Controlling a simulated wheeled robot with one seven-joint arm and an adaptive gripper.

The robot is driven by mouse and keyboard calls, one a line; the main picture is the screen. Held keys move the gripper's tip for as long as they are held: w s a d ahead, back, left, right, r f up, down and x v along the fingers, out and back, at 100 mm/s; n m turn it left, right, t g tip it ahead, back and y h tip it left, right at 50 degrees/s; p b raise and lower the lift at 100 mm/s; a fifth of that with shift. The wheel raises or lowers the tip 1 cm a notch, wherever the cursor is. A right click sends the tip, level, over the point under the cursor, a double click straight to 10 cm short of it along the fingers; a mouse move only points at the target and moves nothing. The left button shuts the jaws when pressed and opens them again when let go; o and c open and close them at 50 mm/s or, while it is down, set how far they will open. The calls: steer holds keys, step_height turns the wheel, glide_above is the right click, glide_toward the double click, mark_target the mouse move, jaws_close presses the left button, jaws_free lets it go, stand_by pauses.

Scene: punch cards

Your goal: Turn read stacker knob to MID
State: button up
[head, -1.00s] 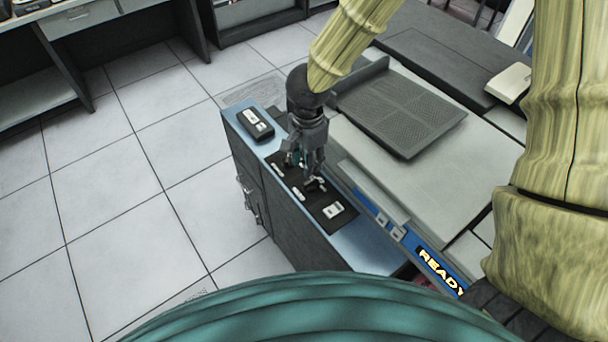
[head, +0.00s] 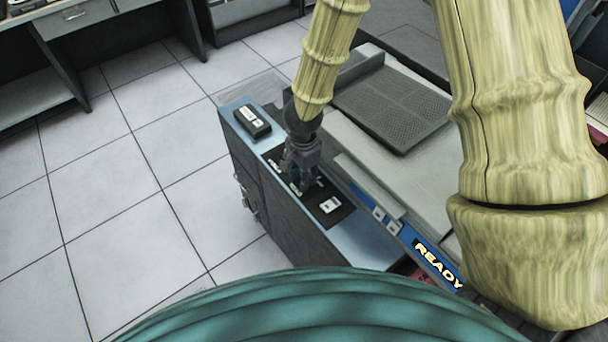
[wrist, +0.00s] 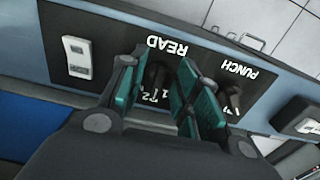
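The read stacker knob (wrist: 157,76) is dark and sits on a black panel below the white READ label (wrist: 167,45) in the wrist view. My gripper (wrist: 156,66) is open, with its teal fingers on both sides of this knob. I cannot tell whether they touch it. White number marks beside the knob are partly covered, so its setting is unclear. In the head view my gripper (head: 302,184) is down at the black panel (head: 339,215) and hides the knob.
The PUNCH knob (wrist: 234,98) stands close to the right finger in the wrist view. A white switch plate (wrist: 76,57) is at the left. In the head view, a dark box with white buttons (head: 253,122) sits on the blue cabinet top, and open tiled floor lies left.

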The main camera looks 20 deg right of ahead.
steer(key=shift+w+f, duration=0.1)
steer(key=shift+f, duration=0.05)
jaws_close()
steer(key=shift+m, duration=0.3)
steer(key=m+p, duration=0.1)
steer(key=m, duration=0.3)
steer(key=shift+w, duration=0.2)
steer(key=shift+w+m+p, duration=0.15)
steer(key=shift+m+p, duration=0.05)
steer(key=shift+m, duration=0.85)
steer(key=shift+w+m+p, duration=0.1)
steer(key=shift+m+p, duration=0.05)
steer(key=shift+m, duration=0.9)
